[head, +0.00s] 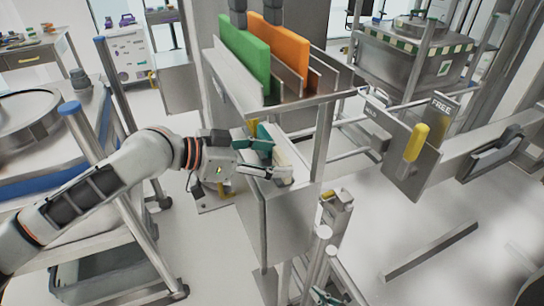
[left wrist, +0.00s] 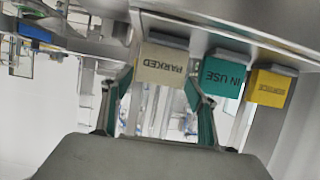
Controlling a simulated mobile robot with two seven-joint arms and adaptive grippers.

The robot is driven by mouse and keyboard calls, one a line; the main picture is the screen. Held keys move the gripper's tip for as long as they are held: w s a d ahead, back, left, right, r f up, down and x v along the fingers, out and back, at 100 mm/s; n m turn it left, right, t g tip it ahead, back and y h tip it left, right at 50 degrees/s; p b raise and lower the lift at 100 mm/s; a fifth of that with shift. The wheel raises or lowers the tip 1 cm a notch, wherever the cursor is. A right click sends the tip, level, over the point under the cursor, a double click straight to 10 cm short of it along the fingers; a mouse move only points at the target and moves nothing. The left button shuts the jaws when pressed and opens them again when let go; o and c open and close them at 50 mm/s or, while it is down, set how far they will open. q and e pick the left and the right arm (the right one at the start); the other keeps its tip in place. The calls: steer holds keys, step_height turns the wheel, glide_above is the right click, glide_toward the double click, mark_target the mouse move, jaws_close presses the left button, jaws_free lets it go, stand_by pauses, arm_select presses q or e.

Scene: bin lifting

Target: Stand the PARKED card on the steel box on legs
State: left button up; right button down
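The cream PARKED card (left wrist: 163,65) hangs under a grey holder in the left wrist view, its lettering upside down. My left gripper (left wrist: 161,82) is open, with one teal-padded finger at each side of the card. I cannot tell whether the pads touch it. In the head view my left gripper (head: 268,158) is at the near end of the steel rack, with a cream edge of the card (head: 284,150) beside it. The steel box on legs (head: 408,60) stands at the upper right, with a green-and-white striped rim.
A teal IN USE card (left wrist: 225,72) and a yellow card (left wrist: 268,88) hang beside the PARKED card. Green (head: 245,55) and orange (head: 280,55) panels stand in the rack. A rail with a FREE card (head: 441,106) and yellow handle (head: 416,143) lies right.

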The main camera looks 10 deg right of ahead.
arm_select(q)
steer(key=shift+r, duration=0.15)
steer(key=b+v, duration=0.1)
steer(key=v, duration=1.1)
